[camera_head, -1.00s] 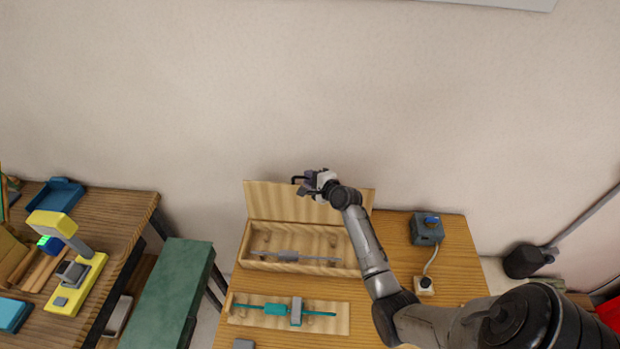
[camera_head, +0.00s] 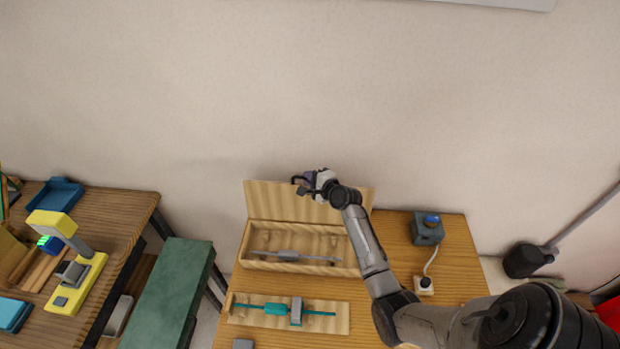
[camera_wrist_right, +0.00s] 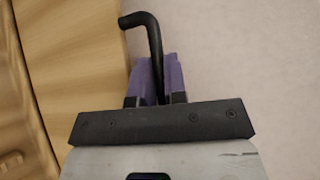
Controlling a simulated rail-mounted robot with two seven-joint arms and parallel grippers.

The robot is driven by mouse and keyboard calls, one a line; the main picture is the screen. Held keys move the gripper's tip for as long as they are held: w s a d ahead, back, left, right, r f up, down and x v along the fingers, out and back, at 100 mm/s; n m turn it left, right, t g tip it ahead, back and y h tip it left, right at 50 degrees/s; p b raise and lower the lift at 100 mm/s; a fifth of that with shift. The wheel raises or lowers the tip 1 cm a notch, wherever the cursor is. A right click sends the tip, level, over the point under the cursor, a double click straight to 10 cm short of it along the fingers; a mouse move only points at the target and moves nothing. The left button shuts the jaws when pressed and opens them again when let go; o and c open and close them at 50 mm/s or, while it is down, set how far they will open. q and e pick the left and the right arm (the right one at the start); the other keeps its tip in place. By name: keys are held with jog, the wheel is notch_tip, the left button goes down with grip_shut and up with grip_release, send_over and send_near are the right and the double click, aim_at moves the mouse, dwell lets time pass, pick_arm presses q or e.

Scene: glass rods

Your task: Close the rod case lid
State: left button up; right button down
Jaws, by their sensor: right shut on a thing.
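The wooden rod case (camera_head: 300,268) is open on the table, with its lid (camera_head: 275,203) standing upright along the back. A grey rod (camera_head: 285,255) with a thicker middle lies inside it. My right gripper (camera_head: 308,181) is at the lid's top edge, in front of part of it. In the right wrist view its purple fingers (camera_wrist_right: 157,80) are shut on a black bent rod (camera_wrist_right: 154,45), whose short end points left toward the wooden lid (camera_wrist_right: 75,60). I cannot tell whether the black rod touches the lid. My left gripper is not in view.
A wooden tray (camera_head: 255,320) with a teal rod (camera_head: 275,309) lies in front of the case. A grey box with a blue button (camera_head: 427,232) is wired to a small white block (camera_head: 424,286) on the right. A green bench (camera_head: 170,290) stands left of the table.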

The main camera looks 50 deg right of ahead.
jog(key=s+a+f+n+t+h+b, duration=0.1)
jog(key=s+a+n+t+b, duration=0.2)
jog(key=s+a+b, duration=0.3)
jog(key=shift+a+f+n+t+h, duration=0.3)
jog(key=shift+a, duration=2)
jog(key=shift+s, duration=0.15)
jog(key=c, duration=1.4)
grip_release()
jog(key=shift+c, duration=0.2)
